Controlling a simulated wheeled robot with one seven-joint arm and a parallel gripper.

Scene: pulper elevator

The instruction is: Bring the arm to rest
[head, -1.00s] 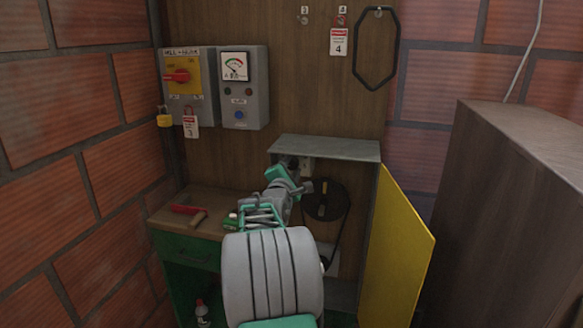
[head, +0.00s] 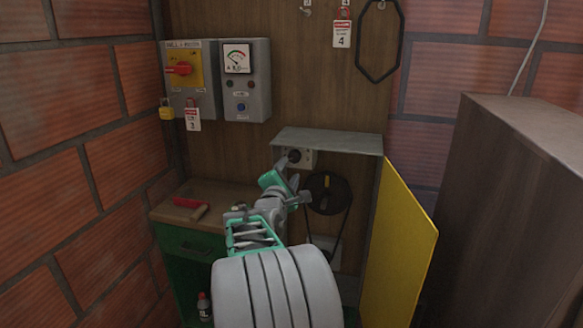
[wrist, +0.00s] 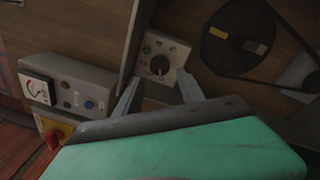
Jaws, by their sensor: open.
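My gripper (head: 283,166) is in front of the opened cabinet in the head view, below its grey top, with the green wrist body behind it. In the wrist view my gripper (wrist: 158,77) has its two grey fingers apart, with nothing held between them. The same switch box (head: 306,158) is partly hidden by my gripper in the head view. I cannot tell the exact gap between fingers and box.
A yellow door (head: 400,255) stands open right of a black pulley (head: 326,192) and belt. A meter box (head: 246,80) and a red-handled switch box (head: 189,75) hang left. A red-headed tool lies on the green cabinet (head: 188,245). A dark cabinet (head: 510,200) stands right.

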